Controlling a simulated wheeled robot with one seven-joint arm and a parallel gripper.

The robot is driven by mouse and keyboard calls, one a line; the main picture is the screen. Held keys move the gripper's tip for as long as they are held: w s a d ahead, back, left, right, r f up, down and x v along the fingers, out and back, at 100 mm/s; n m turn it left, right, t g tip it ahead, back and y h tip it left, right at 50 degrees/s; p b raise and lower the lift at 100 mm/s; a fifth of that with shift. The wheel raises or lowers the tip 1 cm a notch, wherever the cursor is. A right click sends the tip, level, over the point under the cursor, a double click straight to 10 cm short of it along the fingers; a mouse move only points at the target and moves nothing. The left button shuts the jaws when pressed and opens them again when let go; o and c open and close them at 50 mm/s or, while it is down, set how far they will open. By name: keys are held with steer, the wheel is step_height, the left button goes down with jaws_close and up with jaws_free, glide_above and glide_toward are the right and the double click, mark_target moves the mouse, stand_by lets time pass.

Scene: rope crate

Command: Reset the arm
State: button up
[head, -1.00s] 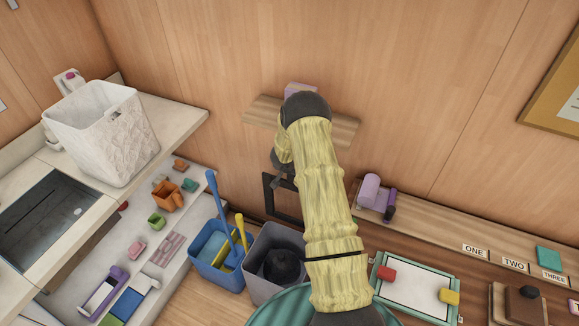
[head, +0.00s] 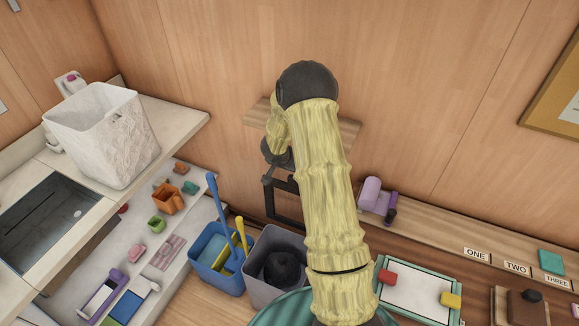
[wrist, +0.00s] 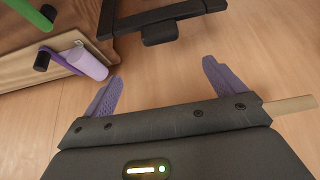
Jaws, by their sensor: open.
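My gripper (wrist: 160,84) is open in the wrist view, with its two purple fingers spread wide. Nothing is between the fingers; wood-grain surface shows behind them. In the head view my yellow-sleeved arm (head: 322,190) rises through the middle, with a dark joint at its top. The gripper fingers cannot be made out in the head view.
A small wooden wall shelf (head: 346,132) is partly hidden behind my arm. A white bin (head: 100,135) stands on the left counter. A lilac cylinder (head: 370,193) lies right.

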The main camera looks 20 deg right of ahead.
steer(key=s+a+r+n+t+y, duration=0.2)
steer(key=s+a+r+n+y, duration=0.3)
steer(key=a+r, duration=0.75)
steer(key=s+a+r+n+g, duration=0.1)
steer(key=s+r+n, duration=0.1)
steer(key=s, duration=0.8)
steer(key=s+a+r+n+g, duration=0.2)
steer(key=s, duration=0.9)
steer(key=shift+a+r+n, duration=0.3)
steer(key=shift+n, duration=0.1)
